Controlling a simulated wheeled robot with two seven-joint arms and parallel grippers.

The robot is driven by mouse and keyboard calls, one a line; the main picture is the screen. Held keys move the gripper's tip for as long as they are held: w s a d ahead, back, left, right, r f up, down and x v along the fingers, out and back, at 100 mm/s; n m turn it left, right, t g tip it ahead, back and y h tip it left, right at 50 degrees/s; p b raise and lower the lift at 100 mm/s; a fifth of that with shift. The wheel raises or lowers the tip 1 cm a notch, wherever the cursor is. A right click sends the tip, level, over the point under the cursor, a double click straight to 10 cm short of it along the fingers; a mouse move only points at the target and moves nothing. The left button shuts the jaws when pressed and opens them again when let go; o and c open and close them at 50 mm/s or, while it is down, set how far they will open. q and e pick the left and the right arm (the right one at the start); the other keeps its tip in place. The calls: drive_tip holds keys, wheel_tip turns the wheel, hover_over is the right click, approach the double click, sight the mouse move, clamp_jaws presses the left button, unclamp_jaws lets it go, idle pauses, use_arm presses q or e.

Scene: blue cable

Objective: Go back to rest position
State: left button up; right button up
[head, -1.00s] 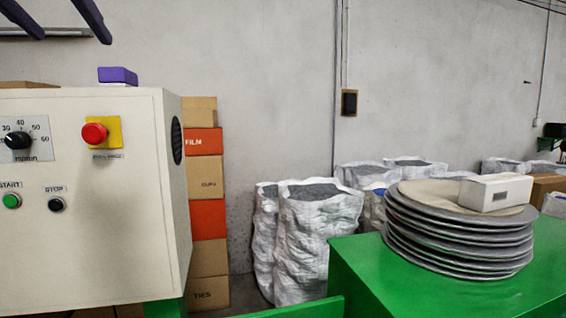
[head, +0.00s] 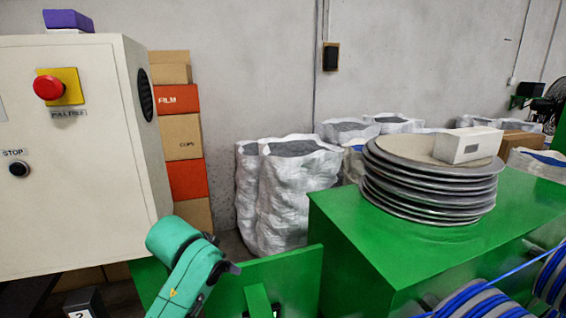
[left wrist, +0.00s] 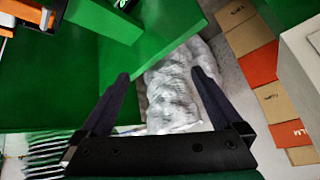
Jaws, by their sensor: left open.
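My left gripper (left wrist: 160,75) is open and empty in the left wrist view, its two dark fingers spread apart. A pale sack (left wrist: 172,92) shows between the fingers, beyond them. In the head view a teal link of my arm with a dark end rises at the lower middle, in front of the green panel; its fingers cannot be made out there. Blue cable (head: 478,303) lies wound on spools at the lower right, with a strand (head: 530,263) running up to the right. My right gripper is in neither view.
A cream control box (head: 75,170) with a red button stands at left. Stacked cartons (head: 180,145) and white sacks (head: 297,190) stand behind. A stack of grey discs (head: 430,185) bearing a white box (head: 470,145) sits on the green cabinet (head: 350,240) at right.

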use_arm(q)
drive_tip(key=s+a+f+n+g+y, duration=0.15)
drive_tip(key=s+a+f, duration=0.25)
drive_tip(key=s+f, duration=0.8)
drive_tip(key=s+a+f+n+g+h, duration=0.1)
drive_tip(key=s+a+f+g, duration=0.25)
drive_tip(key=s+f, duration=0.8)
drive_tip(key=s+f+b, duration=0.1)
drive_tip(key=s+f, duration=0.1)
drive_tip(key=f, duration=0.8)
drive_tip(key=s+f+b, duration=0.1)
drive_tip(key=s+f, duration=0.1)
drive_tip(key=f, duration=0.8)
drive_tip(key=s+a+f+g+b, duration=0.1)
drive_tip(key=s+a+f+b, duration=0.1)
drive_tip(key=s+f, duration=1.5)
drive_tip(key=shift+s+a+f+g+y, duration=0.2)
drive_tip(key=shift+a+f+g+y, duration=0.15)
drive_tip(key=shift+a+f, duration=0.4)
drive_tip(key=shift+d+f, duration=0.1)
